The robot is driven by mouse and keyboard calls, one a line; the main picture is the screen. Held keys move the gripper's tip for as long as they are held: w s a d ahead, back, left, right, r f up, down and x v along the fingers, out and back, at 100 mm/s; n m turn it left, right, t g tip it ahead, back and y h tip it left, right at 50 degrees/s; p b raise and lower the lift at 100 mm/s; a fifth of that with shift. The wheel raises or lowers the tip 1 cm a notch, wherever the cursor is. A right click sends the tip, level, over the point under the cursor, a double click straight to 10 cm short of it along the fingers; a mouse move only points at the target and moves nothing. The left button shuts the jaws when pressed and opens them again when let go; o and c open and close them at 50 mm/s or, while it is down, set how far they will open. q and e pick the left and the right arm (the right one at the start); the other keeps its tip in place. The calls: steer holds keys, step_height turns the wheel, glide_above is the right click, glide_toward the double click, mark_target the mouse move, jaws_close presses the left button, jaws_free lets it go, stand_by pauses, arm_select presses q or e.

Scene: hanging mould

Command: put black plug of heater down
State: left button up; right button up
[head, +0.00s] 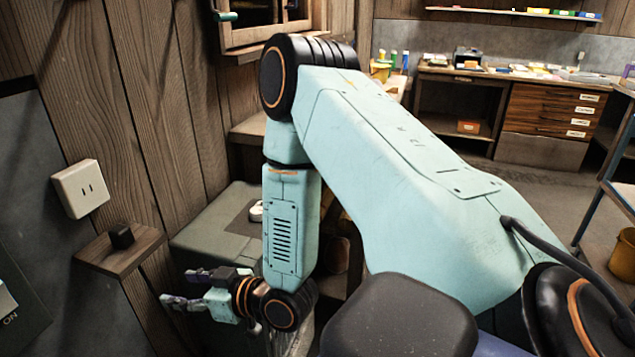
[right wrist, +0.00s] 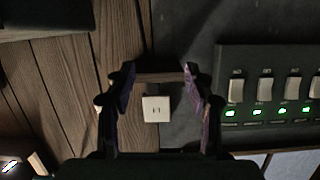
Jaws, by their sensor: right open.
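The black plug (head: 121,236) rests on a small wooden shelf (head: 146,246) on the wall, below a white wall socket (head: 80,188). My right gripper (head: 177,286) is open and empty, lower than the shelf and to its right, apart from the plug. In the right wrist view the open fingers (right wrist: 160,76) frame the socket (right wrist: 156,109) and a strip of wood that looks like the shelf's edge. I cannot make out the plug in that view. The heater is not clearly identifiable. My left gripper is out of view.
A switch panel (right wrist: 270,87) with green lights is at the right in the right wrist view. A grey-green box-like unit (head: 205,222) stands against the wall beside the shelf. A workbench with drawers (head: 548,112) is at the back right, with open floor before it.

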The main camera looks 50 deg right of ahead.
steer(key=s+a+f+m+g+h, duration=0.1)
steer(key=s+f+m+g+h, duration=0.15)
steer(key=s+f+g, duration=0.95)
steer(key=s+f+g+h, duration=0.1)
steer(key=s+f, duration=0.2)
steer(key=s, duration=0.7)
steer(key=s+d+f+g+h, duration=0.1)
steer(key=s+f, duration=0.2)
steer(key=s, duration=0.7)
steer(key=shift+s+d+f+m, duration=0.15)
steer(key=shift+d+m, duration=0.1)
steer(key=shift+m, duration=0.2)
steer(key=shift+s, duration=0.1)
